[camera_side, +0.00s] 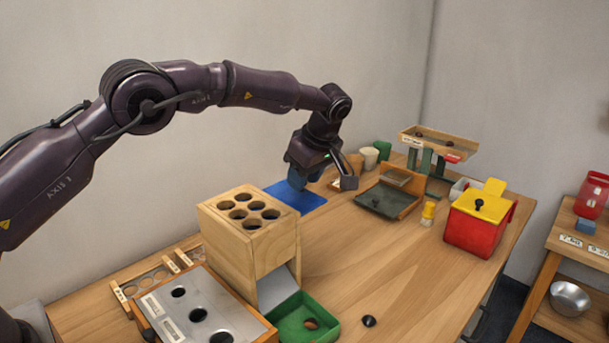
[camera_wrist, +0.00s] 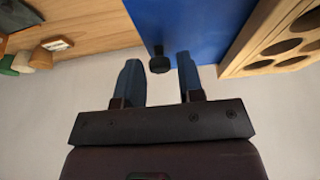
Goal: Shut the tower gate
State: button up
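The wooden tower (camera_side: 250,238) stands left of centre in the side view, with round holes in its top. A grey chute (camera_side: 277,289) slopes from its base to a green tray (camera_side: 323,327). The tower's holed top also shows at the right of the wrist view (camera_wrist: 268,62). I cannot make out the gate or its position. My gripper (camera_side: 299,181) is behind and right of the tower, above the blue mat (camera_side: 308,203). In the wrist view its blue fingers (camera_wrist: 160,70) are apart. A dark knob (camera_wrist: 159,64) shows between their tips, apparently ungrasped; what it belongs to is unclear.
A metal-topped box with dark holes (camera_side: 232,318) stands in front of the tower. A dark chestnut (camera_side: 369,321) lies on the table. A red box with a yellow lid (camera_side: 463,233) and a yellow-topped bottle (camera_side: 428,214) stand at right. The middle of the table is clear.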

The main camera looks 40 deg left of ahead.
aim_at(282, 198)
grip_shut()
jog(key=shift+s+r, duration=0.1)
jog(key=shift+s, duration=2.2)
jog(key=shift+d, duration=0.1)
jog(key=shift+o, duration=1.7)
grip_release()
